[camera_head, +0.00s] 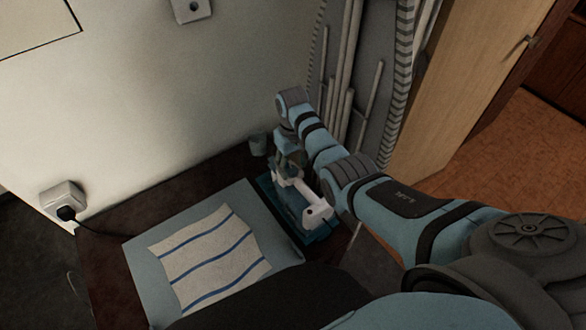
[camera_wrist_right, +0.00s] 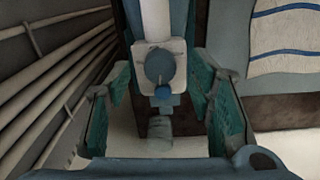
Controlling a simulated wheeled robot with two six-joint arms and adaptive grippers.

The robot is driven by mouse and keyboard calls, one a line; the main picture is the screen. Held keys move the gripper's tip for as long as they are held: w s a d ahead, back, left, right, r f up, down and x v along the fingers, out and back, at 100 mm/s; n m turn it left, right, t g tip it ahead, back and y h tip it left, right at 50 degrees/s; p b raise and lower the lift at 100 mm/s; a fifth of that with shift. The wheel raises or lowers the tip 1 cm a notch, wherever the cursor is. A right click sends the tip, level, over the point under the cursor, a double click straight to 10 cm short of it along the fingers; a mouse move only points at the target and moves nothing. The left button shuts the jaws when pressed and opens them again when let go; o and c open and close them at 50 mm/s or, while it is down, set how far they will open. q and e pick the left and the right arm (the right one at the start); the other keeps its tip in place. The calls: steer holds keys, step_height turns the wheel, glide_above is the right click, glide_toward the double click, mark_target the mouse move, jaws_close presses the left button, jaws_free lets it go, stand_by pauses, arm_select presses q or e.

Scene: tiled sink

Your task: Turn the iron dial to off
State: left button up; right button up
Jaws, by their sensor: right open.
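The iron (camera_head: 313,210) is white and teal and sits at the far right end of the dark table, partly hidden by my right arm and gripper in the head view. In the right wrist view, its round blue dial (camera_wrist_right: 159,67) sits on a white plate, with a small blue tab below it. My right gripper (camera_head: 290,158) is over the far end of the iron. In the right wrist view the gripper (camera_wrist_right: 163,84) is open, with teal finger pads apart on both sides of the dial. My left gripper is out of view.
A white cloth with blue stripes (camera_head: 212,255) lies on a pale blue board (camera_head: 142,262) left of the iron. A small cup (camera_head: 258,144) stands near the wall. A socket with a black plug (camera_head: 66,212) is at left. Pipes (camera_head: 346,75) run beside my arm.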

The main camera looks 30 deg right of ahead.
steer(key=shift+f, duration=0.85)
steer(key=shift+r, duration=0.1)
jaws_close()
